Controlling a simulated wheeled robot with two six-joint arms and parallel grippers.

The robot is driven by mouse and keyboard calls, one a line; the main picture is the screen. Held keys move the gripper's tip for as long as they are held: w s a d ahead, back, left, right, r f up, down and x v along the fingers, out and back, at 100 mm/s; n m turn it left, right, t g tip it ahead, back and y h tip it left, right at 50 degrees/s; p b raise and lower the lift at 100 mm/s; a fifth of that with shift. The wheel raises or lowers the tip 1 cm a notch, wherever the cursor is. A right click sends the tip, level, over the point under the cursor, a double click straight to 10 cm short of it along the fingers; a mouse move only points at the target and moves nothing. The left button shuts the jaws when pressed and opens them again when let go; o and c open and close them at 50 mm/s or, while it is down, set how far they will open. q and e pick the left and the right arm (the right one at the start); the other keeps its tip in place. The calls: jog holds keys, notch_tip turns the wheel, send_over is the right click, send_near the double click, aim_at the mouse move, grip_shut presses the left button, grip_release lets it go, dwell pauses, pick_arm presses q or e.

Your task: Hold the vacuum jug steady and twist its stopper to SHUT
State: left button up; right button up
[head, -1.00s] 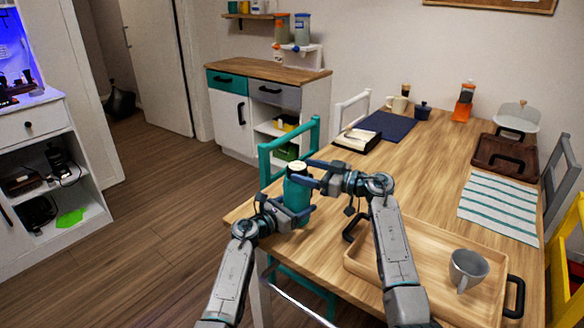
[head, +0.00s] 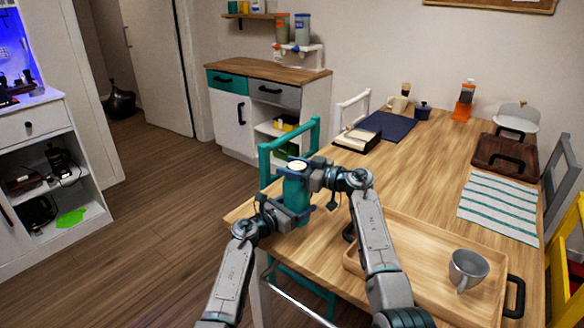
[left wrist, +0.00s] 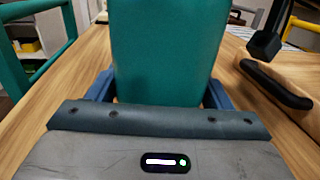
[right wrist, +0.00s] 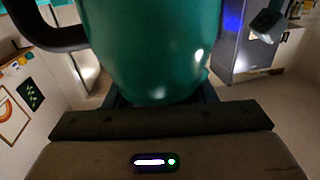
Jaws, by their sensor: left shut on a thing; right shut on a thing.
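The teal vacuum jug (head: 295,193) stands upright at the table's near left corner. Its pale-topped stopper (head: 297,166) shows at the top; any marking on it is too small to read. My left gripper (head: 288,210) is shut on the jug's body, low down; the body fills the middle of the left wrist view (left wrist: 168,50).
A wooden tray (head: 415,290) with black handles and a grey mug (head: 467,268) lies right of the jug. A teal chair (head: 290,140) stands close behind it. A striped mat (head: 500,205) and a dark blue mat (head: 388,125) lie farther off. The table middle is clear.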

jog(key=shift+m+t, duration=0.3)
jog(key=shift+t, duration=0.2)
jog(key=m+t+h, duration=0.3)
jog(key=shift+w+t, duration=0.15)
jog(key=shift+t, duration=0.25)
jog(key=shift+w+d+m+t+h, duration=0.1)
jog(key=shift+m+t+h, duration=0.5)
jog(key=shift+h, duration=0.2)
jog(key=shift+w+d+m+t+h, duration=0.1)
jog(key=shift+m+t+h, duration=0.5)
jog(key=shift+h, duration=0.2)
jog(key=o, duration=1)
jog(key=shift+s+d, duration=0.15)
jog(key=v, duration=1.1)
jog(key=shift+s+d, duration=0.15)
jog(key=shift+s, duration=0.2)
